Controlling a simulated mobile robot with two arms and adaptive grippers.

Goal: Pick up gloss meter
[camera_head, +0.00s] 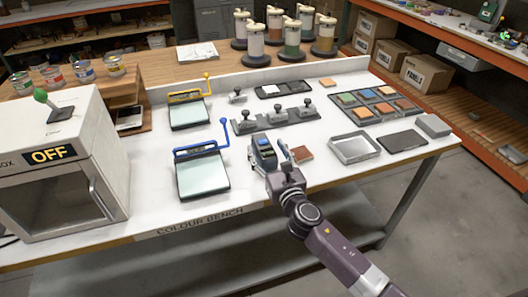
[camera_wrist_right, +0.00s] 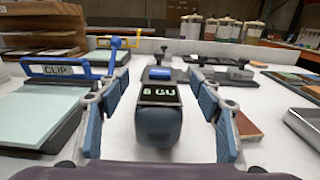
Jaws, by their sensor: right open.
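The gloss meter (camera_wrist_right: 158,122) is a small dark device with a lit display reading in GU. It stands upright on the white bench and shows blue in the head view (camera_head: 264,151). My right gripper (camera_wrist_right: 162,95) is open, with one finger on each side of the meter and a visible gap to both. In the head view, my right gripper (camera_head: 269,149) reaches in from the front edge around the meter. The meter's lower part is partly hidden by the gripper in the head view. My left gripper is not in view.
A blue-handled clip board (camera_head: 201,172) lies left of the meter. A brown-red tile (camera_head: 302,154) lies close to the right finger. A weighted rack (camera_head: 275,118) stands behind. A metal tray (camera_head: 354,148) is farther right, and an oven marked OFF (camera_head: 60,200) is at left.

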